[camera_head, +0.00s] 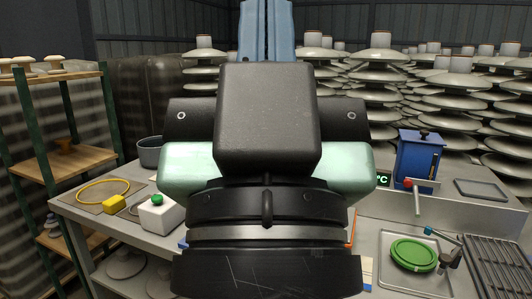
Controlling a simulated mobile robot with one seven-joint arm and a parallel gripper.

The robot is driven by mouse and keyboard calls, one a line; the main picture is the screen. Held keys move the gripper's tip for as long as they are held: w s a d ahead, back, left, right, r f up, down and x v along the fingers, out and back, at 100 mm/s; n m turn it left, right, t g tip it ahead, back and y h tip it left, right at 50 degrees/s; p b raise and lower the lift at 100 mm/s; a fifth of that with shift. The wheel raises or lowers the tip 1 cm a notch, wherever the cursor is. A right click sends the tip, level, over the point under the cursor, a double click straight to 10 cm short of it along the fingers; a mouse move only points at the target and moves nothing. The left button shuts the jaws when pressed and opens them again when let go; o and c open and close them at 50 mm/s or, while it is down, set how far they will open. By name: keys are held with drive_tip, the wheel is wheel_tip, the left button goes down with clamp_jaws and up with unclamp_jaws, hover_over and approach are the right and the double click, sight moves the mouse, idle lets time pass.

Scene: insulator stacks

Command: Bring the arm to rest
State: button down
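My gripper (266,30) is seen from behind, raised in the middle of the view and pointing away from the camera. Its black housing (267,115) and dark wrist rings fill the centre. Two light blue fingers stand side by side above the housing at the top edge, with hardly any gap between them. I see nothing held between them, though their tips are cut off by the frame. A pale green part of my arm shows on both sides of the housing. The arm hides the middle of the grey bench.
The grey bench (87,222) carries a yellow ring (103,187), a white box with a green button (158,212), a blue box (418,160), green discs (414,253) on a tray and a rack (497,262). Shelves (62,165) stand left; insulator stacks (379,85) stand behind.

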wheel_tip(320, 180, up, 25)
drive_tip(key=p, duration=2.3)
drive_tip(key=shift+r, duration=0.2)
